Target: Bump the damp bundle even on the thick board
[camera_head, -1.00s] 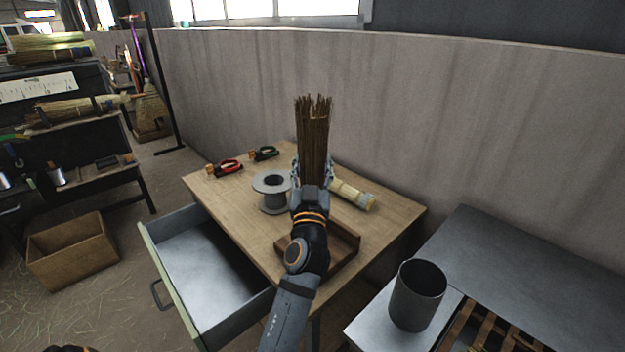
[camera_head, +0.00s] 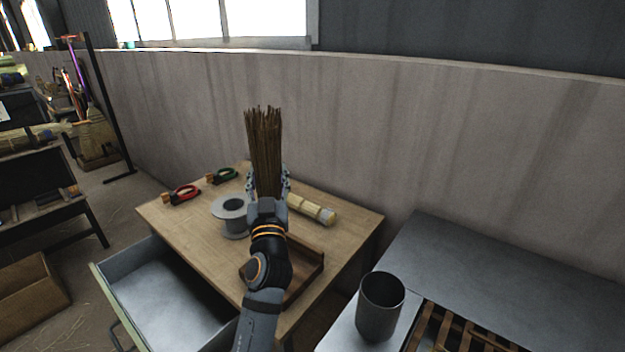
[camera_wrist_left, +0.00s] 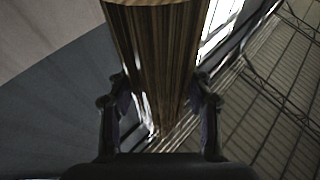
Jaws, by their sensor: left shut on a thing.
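My left gripper (camera_head: 268,192) is shut on a bundle of dark brown stalks (camera_head: 265,150). The bundle stands upright with its uneven tips pointing up. In the left wrist view the bundle (camera_wrist_left: 155,60) runs between the two fingers (camera_wrist_left: 160,110). My arm and gripper hide its lower end in the head view. A dark brown wooden piece with raised edges, perhaps the thick board (camera_head: 308,262), lies on the wooden table (camera_head: 185,232), partly hidden behind my left arm. I cannot tell whether the bundle is over it. My right gripper is not in view.
A grey spool (camera_head: 235,217) stands left of the gripper. A pale tied bundle (camera_head: 312,210) lies right of it. An open drawer (camera_head: 165,300) juts out. A dark cup (camera_head: 380,305) stands at right.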

